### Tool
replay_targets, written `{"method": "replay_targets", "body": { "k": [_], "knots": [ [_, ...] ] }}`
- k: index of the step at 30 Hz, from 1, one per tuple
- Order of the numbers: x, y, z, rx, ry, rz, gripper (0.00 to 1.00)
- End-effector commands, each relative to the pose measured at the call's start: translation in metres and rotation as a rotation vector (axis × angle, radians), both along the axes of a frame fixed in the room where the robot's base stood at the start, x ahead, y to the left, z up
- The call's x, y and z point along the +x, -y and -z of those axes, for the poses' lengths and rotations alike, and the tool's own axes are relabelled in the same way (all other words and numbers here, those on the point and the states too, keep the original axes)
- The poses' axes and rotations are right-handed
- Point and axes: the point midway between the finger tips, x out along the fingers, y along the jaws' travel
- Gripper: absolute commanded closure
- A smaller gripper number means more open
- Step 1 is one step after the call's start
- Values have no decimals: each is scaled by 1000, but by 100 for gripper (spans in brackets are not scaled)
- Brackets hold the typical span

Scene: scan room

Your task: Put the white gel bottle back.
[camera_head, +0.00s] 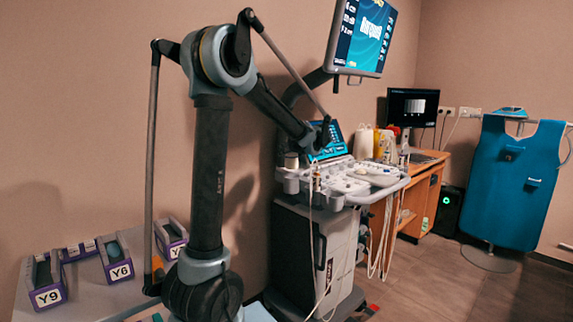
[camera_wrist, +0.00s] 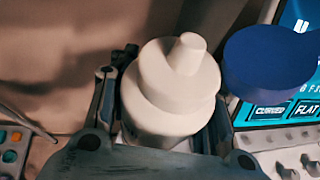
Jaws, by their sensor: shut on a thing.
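The white gel bottle (camera_wrist: 172,88) fills the middle of the wrist view, its pale stepped cap and nozzle towards the camera. My gripper (camera_wrist: 163,105) is shut on it, with one dark finger on each side. The lower part of the bottle is hidden by the gripper. In the head view my arm reaches to the ultrasound cart (camera_head: 318,255), and its end is near the cart's control panel. I cannot make out the fingers there. Whether the bottle touches a holder or the cart is not clear.
A round blue cap (camera_wrist: 268,58) is close right of the bottle, before the cart's lit touch screen (camera_wrist: 285,105). A large monitor (camera_head: 361,36) hangs above the cart. Labelled bins, such as Y9 (camera_head: 48,296), stand at lower left. Open floor (camera_head: 440,290) is at right.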

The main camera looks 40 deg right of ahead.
Motion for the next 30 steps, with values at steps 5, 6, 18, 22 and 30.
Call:
{"method": "replay_targets", "body": {
  "k": [5, 6, 18, 22, 30],
  "knots": [
    [1, 0, 11, 0, 0, -1, 64],
    [1, 0, 16, 0, 0, -1, 64],
    [1, -1, 43, 0, 0, -1, 64],
    [1, -1, 44, 0, 0, -2, 64],
    [1, -1, 49, 0, 0, -2, 37]
  ]
}}
